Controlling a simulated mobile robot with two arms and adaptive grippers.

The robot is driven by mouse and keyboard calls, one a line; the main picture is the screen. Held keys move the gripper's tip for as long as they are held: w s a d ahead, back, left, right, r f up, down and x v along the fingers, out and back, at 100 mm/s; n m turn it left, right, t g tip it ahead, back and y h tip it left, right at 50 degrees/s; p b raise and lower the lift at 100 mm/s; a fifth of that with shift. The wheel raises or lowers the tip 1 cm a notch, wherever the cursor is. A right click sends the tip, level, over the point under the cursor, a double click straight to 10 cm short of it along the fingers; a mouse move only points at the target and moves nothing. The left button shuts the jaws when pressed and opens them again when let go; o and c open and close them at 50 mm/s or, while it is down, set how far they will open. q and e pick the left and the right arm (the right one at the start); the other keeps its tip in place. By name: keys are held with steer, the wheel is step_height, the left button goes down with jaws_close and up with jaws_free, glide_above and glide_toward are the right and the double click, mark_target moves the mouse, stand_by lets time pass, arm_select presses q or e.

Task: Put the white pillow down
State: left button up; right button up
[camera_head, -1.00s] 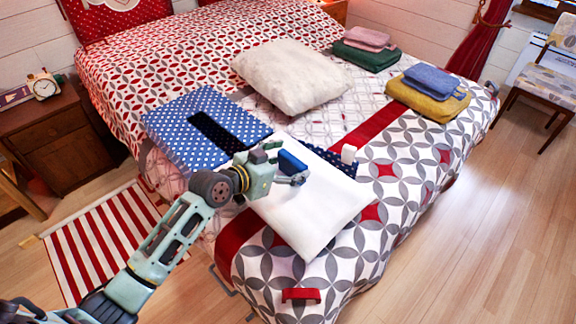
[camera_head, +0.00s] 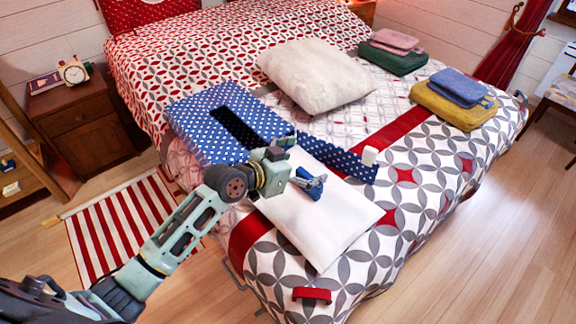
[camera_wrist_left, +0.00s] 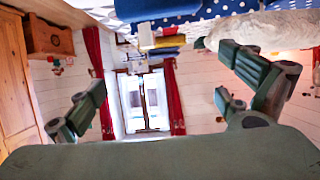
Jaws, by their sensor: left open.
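The white pillow (camera_head: 325,225) lies flat on the foot part of the bed in the head view, across the red stripe. My left gripper (camera_head: 317,182) is open and empty over the pillow's far part. Its arm hides part of the pillow's far left edge. A small blue thing (camera_head: 306,192) shows just by the fingers, seemingly on the pillow. In the left wrist view the open fingers of my left gripper (camera_wrist_left: 160,97) stand wide apart with nothing between them. My right gripper is not in view.
A cream fluffy pillow (camera_head: 315,78) lies further up the bed. Folded towels (camera_head: 455,98) lie at the right edge.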

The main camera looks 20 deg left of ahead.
arm_select(q)
steer(key=v, duration=1.1)
steer(key=shift+f, duration=0.15)
steer(key=s+d+f+n+g+y, duration=0.1)
steer(key=s+d+f+g+y, duration=0.15)
steer(key=s+f, duration=0.7)
steer(key=s+a+f+n+g+y, duration=0.2)
steer(key=s+f+g, duration=0.1)
steer(key=s, duration=0.6)
steer(key=s+a+f+n+g+y, duration=0.2)
steer(key=s+y, duration=0.1)
steer(key=s, duration=0.5)
step_height(320, 180, down, 24)
steer(key=g+p, duration=0.1)
steer(key=g, duration=0.1)
steer(key=s+a+f+p, duration=0.1)
steer(key=s+a+f, duration=0.2)
steer(key=s+f, duration=1.3)
steer(key=shift+s+m+g, duration=0.3)
steer(key=shift+s+g, duration=0.05)
steer(key=shift+s, duration=0.75)
